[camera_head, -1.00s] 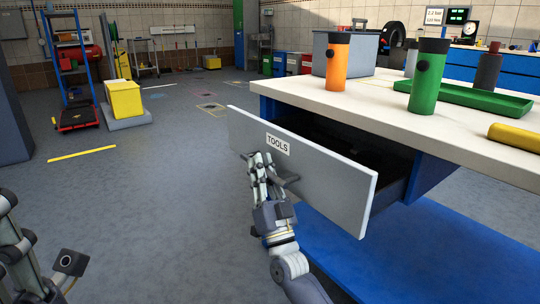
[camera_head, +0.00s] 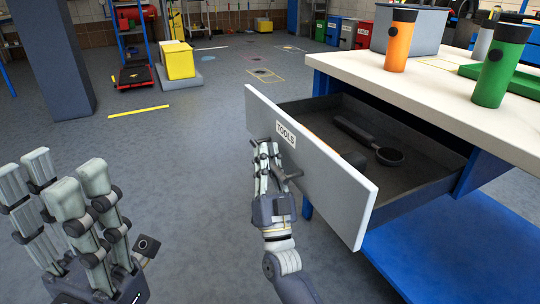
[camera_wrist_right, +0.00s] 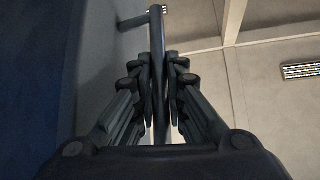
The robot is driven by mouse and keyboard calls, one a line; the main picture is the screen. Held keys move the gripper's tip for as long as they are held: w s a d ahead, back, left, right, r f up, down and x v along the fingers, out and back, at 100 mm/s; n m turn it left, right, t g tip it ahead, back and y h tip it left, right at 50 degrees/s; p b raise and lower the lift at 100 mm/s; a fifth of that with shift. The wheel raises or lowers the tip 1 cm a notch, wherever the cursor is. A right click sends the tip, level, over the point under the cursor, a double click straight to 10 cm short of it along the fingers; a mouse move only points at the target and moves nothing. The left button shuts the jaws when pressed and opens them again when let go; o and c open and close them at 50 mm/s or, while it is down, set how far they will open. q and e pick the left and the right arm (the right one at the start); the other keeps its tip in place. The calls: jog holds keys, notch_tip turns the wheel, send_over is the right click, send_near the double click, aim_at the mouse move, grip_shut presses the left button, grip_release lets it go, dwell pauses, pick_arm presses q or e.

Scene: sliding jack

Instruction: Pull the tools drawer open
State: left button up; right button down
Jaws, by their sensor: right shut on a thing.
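The tools drawer (camera_head: 335,192) has a light grey front with a "TOOLS" label and stands well open from the workbench. Its dark inside shows a black tool (camera_head: 370,138) with a round end, and part of an orange item behind the front. My right gripper (camera_head: 268,160) is at the drawer's front, shut on the bar handle (camera_head: 290,176). In the right wrist view the handle (camera_wrist_right: 157,60) runs between the fingers. My left gripper (camera_head: 62,195) is at the lower left, apart from the drawer, with its fingers raised and spread and nothing between them.
The workbench (camera_head: 450,85) carries an orange bottle (camera_head: 399,42), a green bottle (camera_head: 503,66) and a grey box (camera_head: 412,28). A blue lower shelf (camera_head: 440,250) lies under the drawer. The floor (camera_head: 190,150) left of the drawer is clear.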

jog(key=c, duration=1.6)
grip_release()
jog(key=a+v, duration=0.1)
jog(key=v, duration=1.1)
jog(key=shift+d, duration=0.5)
jog(key=shift+f, duration=0.1)
